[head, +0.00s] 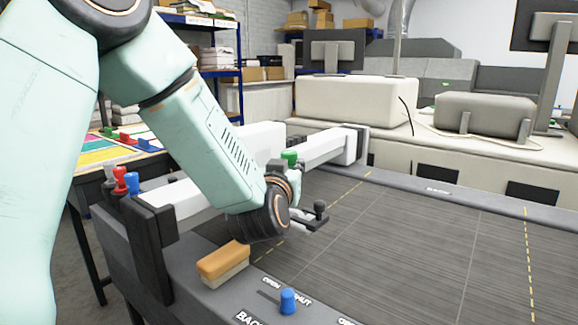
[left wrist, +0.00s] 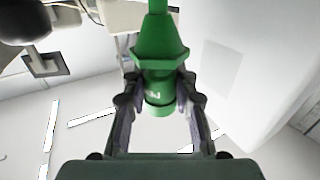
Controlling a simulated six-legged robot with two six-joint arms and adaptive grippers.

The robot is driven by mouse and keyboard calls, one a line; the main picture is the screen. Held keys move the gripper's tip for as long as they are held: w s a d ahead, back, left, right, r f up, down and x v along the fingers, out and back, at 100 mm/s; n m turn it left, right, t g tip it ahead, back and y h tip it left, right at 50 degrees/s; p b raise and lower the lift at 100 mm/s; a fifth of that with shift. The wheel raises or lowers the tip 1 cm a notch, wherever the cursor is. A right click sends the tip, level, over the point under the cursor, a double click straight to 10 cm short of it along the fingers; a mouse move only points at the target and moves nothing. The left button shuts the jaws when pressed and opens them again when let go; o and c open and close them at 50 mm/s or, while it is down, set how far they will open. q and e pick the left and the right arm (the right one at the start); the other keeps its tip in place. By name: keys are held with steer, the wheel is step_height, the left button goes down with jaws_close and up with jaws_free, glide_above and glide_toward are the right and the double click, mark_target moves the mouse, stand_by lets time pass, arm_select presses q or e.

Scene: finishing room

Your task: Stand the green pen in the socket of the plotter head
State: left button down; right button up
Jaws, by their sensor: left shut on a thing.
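The green pen (left wrist: 160,45) is between the two fingers of my left gripper (left wrist: 160,85), which is shut on it. In the head view only the green top (head: 290,157) shows above my wrist; the rest of the pen and my fingers are hidden behind the arm. A dark bracket with a round black knob (head: 320,207), apparently part of the plotter head, sticks out just right of my wrist. A knob and square plate (left wrist: 45,64) also show at upper left in the left wrist view, apart from the pen. I cannot make out the socket opening. My right gripper is not in view.
The white gantry beam (head: 325,147) runs close behind my wrist. A rack at left holds red and blue pens (head: 132,183). An orange-topped block (head: 223,262) and a blue knob (head: 288,301) are on the near edge. The plotter bed (head: 420,240) at right is clear.

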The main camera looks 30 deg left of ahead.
arm_select(q)
steer(key=shift+s+d+f+b, duration=0.1)
steer(key=shift+s+f+b, duration=0.05)
steer(key=shift+f+b, duration=0.15)
steer(key=shift+w+f+b, duration=0.25)
steer(key=shift+f+b, duration=0.1)
steer(key=shift+f, duration=0.35)
steer(key=shift+s+f, duration=0.1)
steer(key=shift+f, duration=0.05)
steer(key=shift+a, duration=0.2)
steer(key=shift+d+f, duration=0.1)
steer(key=shift+f, duration=0.1)
steer(key=shift+s+f+b, duration=0.1)
steer(key=shift+f+b, duration=0.35)
steer(key=shift+b, duration=0.05)
steer(key=shift+s, duration=0.1)
steer(key=shift+f, duration=0.15)
